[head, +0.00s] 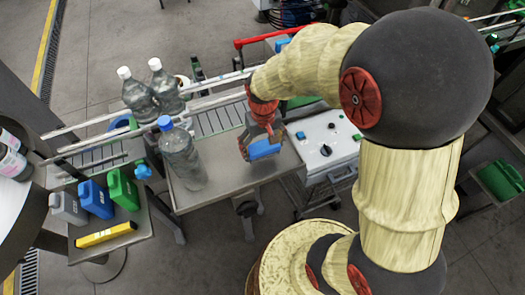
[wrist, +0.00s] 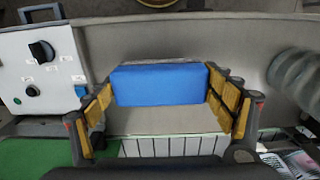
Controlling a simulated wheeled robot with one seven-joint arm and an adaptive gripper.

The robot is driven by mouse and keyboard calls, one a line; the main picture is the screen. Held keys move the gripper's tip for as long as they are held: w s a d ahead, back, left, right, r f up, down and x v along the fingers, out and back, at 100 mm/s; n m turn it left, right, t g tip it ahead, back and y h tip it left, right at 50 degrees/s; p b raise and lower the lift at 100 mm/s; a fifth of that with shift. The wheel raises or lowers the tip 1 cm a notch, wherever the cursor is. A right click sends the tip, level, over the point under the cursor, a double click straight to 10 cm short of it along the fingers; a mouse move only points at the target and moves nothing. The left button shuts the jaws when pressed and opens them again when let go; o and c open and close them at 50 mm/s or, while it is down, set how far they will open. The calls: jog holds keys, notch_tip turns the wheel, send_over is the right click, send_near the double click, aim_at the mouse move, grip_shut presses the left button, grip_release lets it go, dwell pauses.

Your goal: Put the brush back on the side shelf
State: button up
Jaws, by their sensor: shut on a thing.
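The brush, a blue block with a thin grey edge (wrist: 160,84), sits between the yellow-padded fingers of my gripper (wrist: 164,108) in the wrist view. My gripper is shut on it. In the head view my gripper (head: 257,138) holds the brush (head: 264,149) over the grey conveyor-side table (head: 230,177), left of the white control box. How far it is above the table is hard to tell. A small side shelf (head: 95,252) stands at the lower left with a yellow tool (head: 106,235) along its front.
Grey, blue and green canisters (head: 95,198) crowd the back of the shelf. A large blue-capped bottle (head: 181,155) stands on the table between my gripper and the shelf. Two white-capped bottles (head: 138,95) stand by the conveyor rails. The control box (head: 322,142) is at right.

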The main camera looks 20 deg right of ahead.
aim_at(263, 152)
jog(key=shift+w+f, duration=0.25)
jog(key=shift+f, duration=1.6)
jog(key=shift+f, duration=0.1)
jog(key=shift+f, duration=0.15)
jog(key=o, duration=1.1)
